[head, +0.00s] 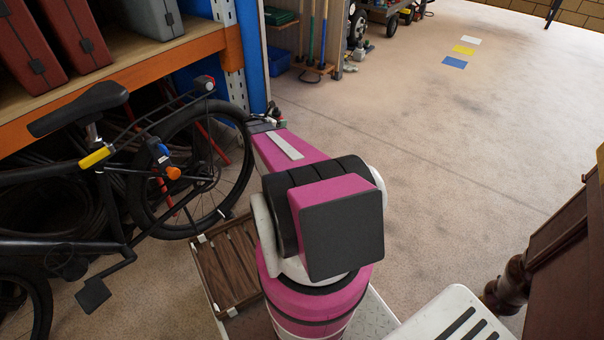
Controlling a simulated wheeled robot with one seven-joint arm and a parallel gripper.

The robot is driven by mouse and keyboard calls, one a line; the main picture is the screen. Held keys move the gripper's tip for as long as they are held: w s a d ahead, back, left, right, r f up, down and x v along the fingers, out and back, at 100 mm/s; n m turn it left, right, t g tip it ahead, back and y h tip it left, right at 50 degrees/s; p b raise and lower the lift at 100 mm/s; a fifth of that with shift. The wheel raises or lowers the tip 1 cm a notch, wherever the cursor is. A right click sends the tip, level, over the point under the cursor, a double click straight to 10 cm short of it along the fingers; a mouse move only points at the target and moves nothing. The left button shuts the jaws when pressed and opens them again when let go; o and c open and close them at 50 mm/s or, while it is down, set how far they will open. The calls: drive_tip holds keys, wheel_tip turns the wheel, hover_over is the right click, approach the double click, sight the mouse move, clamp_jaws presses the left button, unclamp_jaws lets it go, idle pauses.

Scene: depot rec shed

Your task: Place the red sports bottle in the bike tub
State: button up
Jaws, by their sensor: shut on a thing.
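My pink arm reaches away from me towards the bicycle's rear wheel. My gripper (268,121) shows only as a small dark and grey piece at the arm's far end. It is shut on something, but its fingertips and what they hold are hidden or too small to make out. I cannot pick out the red sports bottle. I cannot identify the bike tub for certain either.
A black bicycle (110,165) stands at left by an orange-edged shelf (190,48) with red cases. A brown slatted crate (228,262) is left of my base. A blue bin (279,62) sits at the back. Dark wooden furniture (560,245) stands at right. The central floor is clear.

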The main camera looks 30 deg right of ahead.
drive_tip(key=s+d+f+m+g, duration=0.1)
drive_tip(key=s+d+f, duration=0.1)
drive_tip(key=d+f, duration=1.25)
wheel_tip(320, 180, down, 11)
drive_tip(key=a, duration=0.1)
drive_tip(key=shift+a, duration=0.3)
drive_tip(key=shift+w+f, duration=0.1)
drive_tip(key=shift+f, duration=0.1)
drive_tip(key=o, duration=1.5)
